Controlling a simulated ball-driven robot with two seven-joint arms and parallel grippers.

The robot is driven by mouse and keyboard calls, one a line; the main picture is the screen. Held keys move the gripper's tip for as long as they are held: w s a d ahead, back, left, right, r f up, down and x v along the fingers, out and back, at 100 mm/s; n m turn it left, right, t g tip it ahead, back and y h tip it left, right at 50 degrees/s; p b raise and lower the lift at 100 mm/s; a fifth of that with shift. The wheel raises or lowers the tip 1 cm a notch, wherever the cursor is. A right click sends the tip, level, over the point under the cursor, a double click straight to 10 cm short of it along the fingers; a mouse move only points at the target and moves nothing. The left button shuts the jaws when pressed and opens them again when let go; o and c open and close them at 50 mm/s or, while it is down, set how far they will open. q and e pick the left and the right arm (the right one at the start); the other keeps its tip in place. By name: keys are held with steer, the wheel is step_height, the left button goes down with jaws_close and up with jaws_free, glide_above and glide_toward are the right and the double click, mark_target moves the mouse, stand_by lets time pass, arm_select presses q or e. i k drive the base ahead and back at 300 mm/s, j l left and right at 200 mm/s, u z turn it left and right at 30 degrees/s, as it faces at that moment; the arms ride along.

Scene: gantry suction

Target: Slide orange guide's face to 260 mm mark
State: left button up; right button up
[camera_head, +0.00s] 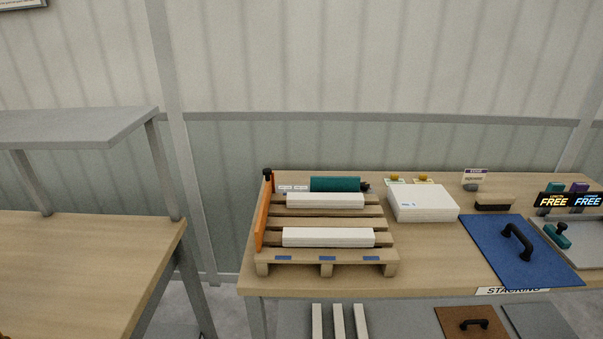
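The orange guide (263,218) is a thin upright plate along the left side of a small wooden pallet (327,257) on the right-hand table. A black knob (267,173) sits at the guide's far top end. Small white labels (293,188) lie just right of the guide's far end; their print is too small to read. I cannot make out a scale or the 260 mm mark. Neither of my grippers is in view.
Two white bars (328,237) lie across the pallet. A teal cylinder (335,184) lies behind it. A white box (422,203) and a blue panel with a black handle (513,250) are to the right. Another table (90,260) stands left across a gap.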

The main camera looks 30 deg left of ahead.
mark_target(269, 187)
steer(key=u, duration=1.2)
steer(key=i+l+u, duration=0.3)
steer(key=i, duration=0.15)
steer(key=j, duration=0.1)
